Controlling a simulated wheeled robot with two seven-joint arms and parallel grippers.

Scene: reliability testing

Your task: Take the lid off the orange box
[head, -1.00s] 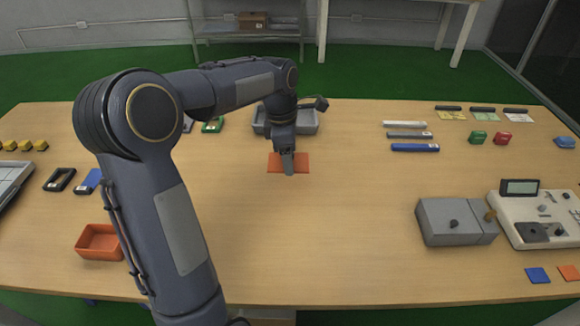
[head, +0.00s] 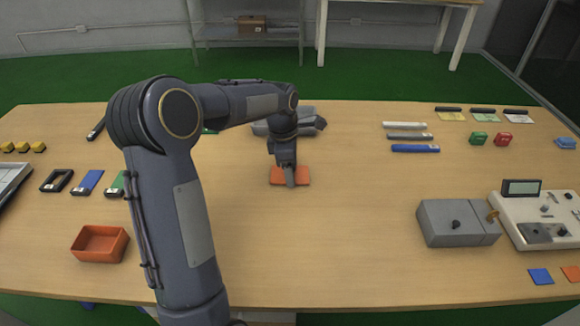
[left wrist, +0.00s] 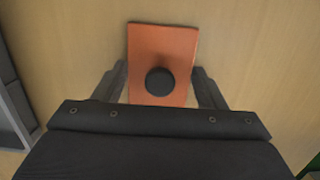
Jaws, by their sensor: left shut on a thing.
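The orange box (head: 100,257) stands open at the front left of the table, its inside in plain view. The flat orange lid (head: 303,175) is apart from it, near the middle of the table. My left gripper (head: 290,182) is over the lid, pointing down. In the left wrist view the lid (left wrist: 163,45) has a round black knob (left wrist: 160,81). I cannot tell whether the lid touches the table. My right gripper is not in view.
A grey tray (head: 305,112) stands behind the gripper. Blue and grey bars (head: 415,148) lie to the right. A grey box (head: 450,224) and a device with a display (head: 535,218) stand at the right. The table in front of the lid is clear.

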